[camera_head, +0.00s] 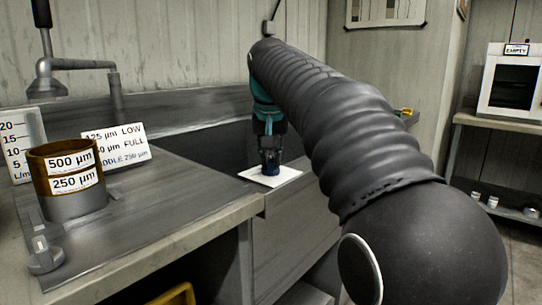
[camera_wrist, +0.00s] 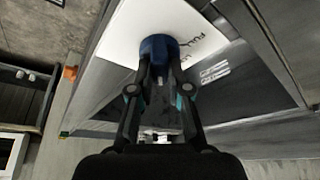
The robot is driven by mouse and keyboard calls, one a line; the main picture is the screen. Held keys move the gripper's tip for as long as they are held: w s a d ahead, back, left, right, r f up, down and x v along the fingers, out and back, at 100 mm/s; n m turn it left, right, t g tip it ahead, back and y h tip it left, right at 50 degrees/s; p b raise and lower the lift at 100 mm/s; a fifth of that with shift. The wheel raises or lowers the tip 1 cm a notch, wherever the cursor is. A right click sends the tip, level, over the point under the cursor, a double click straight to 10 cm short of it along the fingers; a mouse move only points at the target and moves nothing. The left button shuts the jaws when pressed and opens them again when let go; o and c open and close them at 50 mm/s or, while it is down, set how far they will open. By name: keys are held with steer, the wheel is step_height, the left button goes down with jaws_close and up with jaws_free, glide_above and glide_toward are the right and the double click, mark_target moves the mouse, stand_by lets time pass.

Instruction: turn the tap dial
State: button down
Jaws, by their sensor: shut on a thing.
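A blue dial (camera_wrist: 157,46) stands on a white card (camera_wrist: 118,40) with printed lettering, partly covered by my fingers. I take it to be the tap dial. In the head view the dial (camera_head: 271,170) shows small and dark under my fingers, on the white card (camera_head: 288,175) by the bench's front edge. My gripper (camera_head: 270,155) points down at it. In the wrist view my gripper (camera_wrist: 159,66) has both fingers closed on the dial's near side. The dial's far side and any pointer mark are hidden.
A brown and grey sieve stack (camera_head: 70,185) stands at the left, with a white label card (camera_head: 118,148) behind it. A grey knob (camera_head: 45,256) sits on the front left edge. A swivel spout (camera_head: 85,64) hangs at the back. A shelf with a white box (camera_head: 512,82) stands right.

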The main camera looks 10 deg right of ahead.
steer(key=shift+n, duration=0.3)
steer(key=n+y, duration=0.2)
steer(key=n, duration=0.2)
steer(key=shift+d+n, duration=0.15)
steer(key=shift+n, duration=0.25)
steer(key=n+y, duration=0.1)
steer(key=n, duration=0.1)
steer(key=n+y, duration=0.1)
steer(key=n, duration=0.1)
steer(key=shift+w+n+g, duration=0.1)
steer(key=shift+n+g, duration=0.2)
steer(key=n+g, duration=0.1)
steer(key=n, duration=0.1)
steer(key=n+y, duration=0.1)
steer(key=n, duration=0.2)
steer(key=shift+w+d+g, duration=0.1)
steer(key=shift+g, duration=0.3)
steer(key=shift+n+g+y, duration=0.3)
steer(key=shift+n+g, duration=0.5)
steer(key=shift+n, duration=1.6)
steer(key=c, duration=1.1)
jaws_free()
steer(key=shift+c, duration=0.2)
